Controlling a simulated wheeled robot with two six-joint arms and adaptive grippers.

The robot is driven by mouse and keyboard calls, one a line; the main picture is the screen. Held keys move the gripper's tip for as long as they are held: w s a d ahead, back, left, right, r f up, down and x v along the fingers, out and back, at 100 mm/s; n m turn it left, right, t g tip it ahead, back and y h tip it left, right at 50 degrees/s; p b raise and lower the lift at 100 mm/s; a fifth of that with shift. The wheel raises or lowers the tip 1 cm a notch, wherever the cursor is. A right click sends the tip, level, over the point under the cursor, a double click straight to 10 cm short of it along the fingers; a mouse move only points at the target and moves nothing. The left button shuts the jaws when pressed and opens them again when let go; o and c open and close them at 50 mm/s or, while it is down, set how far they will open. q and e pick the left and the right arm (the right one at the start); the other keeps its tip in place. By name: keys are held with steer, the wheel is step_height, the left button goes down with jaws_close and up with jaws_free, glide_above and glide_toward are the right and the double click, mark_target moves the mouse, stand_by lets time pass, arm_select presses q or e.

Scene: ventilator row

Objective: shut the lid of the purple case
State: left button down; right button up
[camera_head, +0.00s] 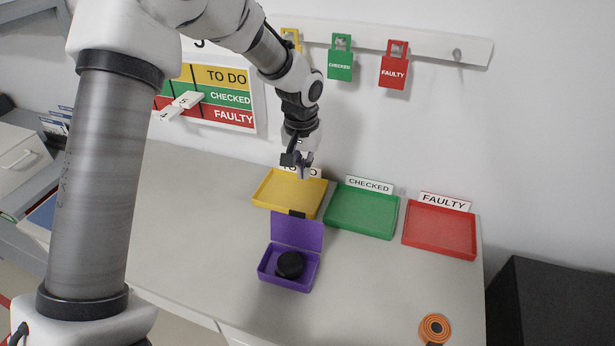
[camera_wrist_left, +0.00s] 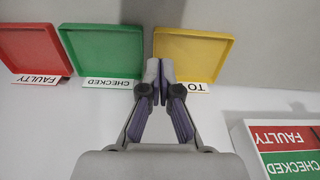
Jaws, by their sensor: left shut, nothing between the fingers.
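The purple case (camera_head: 275,276) stands on the table with its lid (camera_head: 297,231) up, hinged at the far side. A round black object (camera_head: 290,264) lies inside it. My left gripper (camera_head: 304,172) is above the yellow tray, behind the raised lid and apart from it. It also shows in the left wrist view (camera_wrist_left: 161,68), where its fingers are together with nothing between them. The purple case is not in the left wrist view. My right gripper is not in either view.
The yellow tray (camera_head: 262,199), green tray (camera_head: 333,223) and red tray (camera_head: 410,239) stand in a row along the wall behind the case. An orange coil (camera_head: 435,328) lies at the front right. The table left of the case is clear.

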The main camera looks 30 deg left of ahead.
arm_select(q)
steer(key=r, duration=0.2)
steer(key=p, duration=0.3)
glide_above(296, 230)
steer(key=w, duration=0.3)
step_height(296, 230, down, 8)
steer(key=shift+a+f, duration=0.3)
steer(key=shift+a, duration=0.2)
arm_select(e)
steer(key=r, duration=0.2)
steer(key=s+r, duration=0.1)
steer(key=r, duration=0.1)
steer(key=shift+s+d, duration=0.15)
